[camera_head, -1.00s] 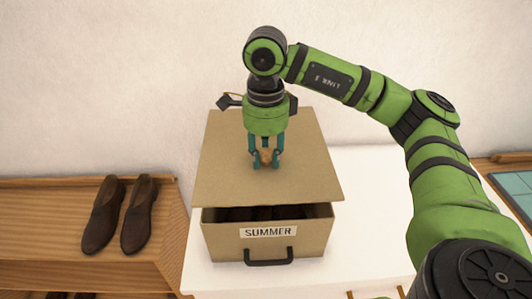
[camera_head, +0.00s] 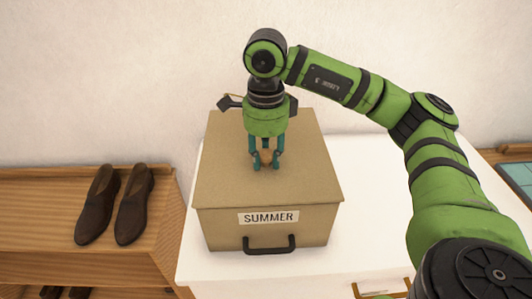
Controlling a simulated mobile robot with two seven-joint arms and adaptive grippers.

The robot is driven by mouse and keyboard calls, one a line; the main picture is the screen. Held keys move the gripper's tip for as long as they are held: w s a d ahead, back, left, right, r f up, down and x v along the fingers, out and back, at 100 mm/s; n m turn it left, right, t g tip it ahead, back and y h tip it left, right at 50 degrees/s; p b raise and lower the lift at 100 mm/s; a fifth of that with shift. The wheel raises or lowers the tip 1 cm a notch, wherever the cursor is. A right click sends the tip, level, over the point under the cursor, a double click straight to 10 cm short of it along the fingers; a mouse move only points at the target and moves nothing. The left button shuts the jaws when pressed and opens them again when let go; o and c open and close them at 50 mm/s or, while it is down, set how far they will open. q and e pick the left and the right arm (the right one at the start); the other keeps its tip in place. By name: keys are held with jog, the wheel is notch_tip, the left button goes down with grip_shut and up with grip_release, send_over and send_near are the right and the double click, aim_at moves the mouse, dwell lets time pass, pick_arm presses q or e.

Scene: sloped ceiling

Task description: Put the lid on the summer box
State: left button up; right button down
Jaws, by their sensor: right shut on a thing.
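The summer box (camera_head: 222,230) is a tan box with a white "SUMMER" label (camera_head: 268,217) and a dark front handle (camera_head: 269,245). It stands on a white surface. The flat tan lid (camera_head: 225,165) lies over the box top, and no gap shows along the front edge. My right gripper (camera_head: 265,164) points down at the middle of the lid and is shut on its small knob, which is mostly hidden between the fingers. The inside of the box is hidden. My left gripper is out of view.
The white surface (camera_head: 365,195) is bare to the right of the box. A pair of brown shoes (camera_head: 115,205) stands on a wooden bench (camera_head: 40,220) at the left. A teal mat (camera_head: 518,178) shows at the right edge. A pale wall rises behind.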

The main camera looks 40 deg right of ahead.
dwell(0.3)
jog(key=c, duration=0.9)
grip_release()
jog(key=shift+o, duration=0.2)
notch_tip(320, 180, up, 12)
